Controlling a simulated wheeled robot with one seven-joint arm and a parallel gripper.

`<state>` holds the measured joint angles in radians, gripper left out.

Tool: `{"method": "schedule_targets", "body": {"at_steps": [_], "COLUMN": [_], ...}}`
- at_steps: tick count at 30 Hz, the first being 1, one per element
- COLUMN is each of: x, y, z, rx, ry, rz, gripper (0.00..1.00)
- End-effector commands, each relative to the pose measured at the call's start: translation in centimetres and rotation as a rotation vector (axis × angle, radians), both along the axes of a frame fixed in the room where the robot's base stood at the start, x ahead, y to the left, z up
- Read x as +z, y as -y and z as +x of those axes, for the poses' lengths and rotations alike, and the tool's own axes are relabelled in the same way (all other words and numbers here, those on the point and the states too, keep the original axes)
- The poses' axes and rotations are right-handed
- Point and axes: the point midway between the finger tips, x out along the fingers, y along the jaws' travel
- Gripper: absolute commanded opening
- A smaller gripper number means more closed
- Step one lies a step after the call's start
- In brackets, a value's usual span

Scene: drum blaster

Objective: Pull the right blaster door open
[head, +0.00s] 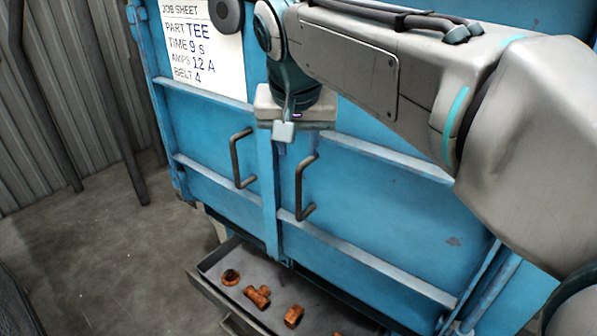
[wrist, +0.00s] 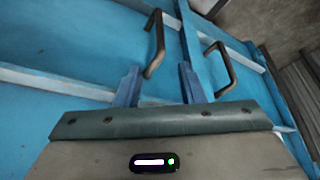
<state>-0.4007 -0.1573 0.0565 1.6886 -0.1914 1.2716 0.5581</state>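The right blaster door (head: 375,200) is a blue panel, shut flush beside the left door (head: 205,125). Its dark bent bar handle (head: 299,190) stands out near the centre seam; in the wrist view this handle (wrist: 158,40) is on the left, as that view looks turned round. My gripper (head: 297,136) is just above the handle's top in the head view, in front of the doors. In the wrist view its two blue fingers (wrist: 159,68) are spread apart with nothing held. The handle's lower end lies near the gap between them; whether they touch is unclear.
The left door's handle (head: 237,160) is close by, across the seam. A job sheet (head: 203,45) hangs on the left door. An open grey tray (head: 215,258) with several copper-coloured fittings juts out below the doors. Bare floor (head: 100,260) lies to the left.

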Motion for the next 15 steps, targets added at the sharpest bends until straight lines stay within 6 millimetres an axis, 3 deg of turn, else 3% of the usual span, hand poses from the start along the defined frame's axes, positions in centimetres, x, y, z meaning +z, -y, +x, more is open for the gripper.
{"method": "schedule_targets", "body": {"at_steps": [5, 15], "x": [-1.9, -8.6], "y": [0.0, 0.2], "z": [0.8, 3.5], "rx": [-0.001, 0.001], "ry": [-0.002, -0.004], "rz": [0.0, -0.001], "gripper": [0.36, 0.36]}}
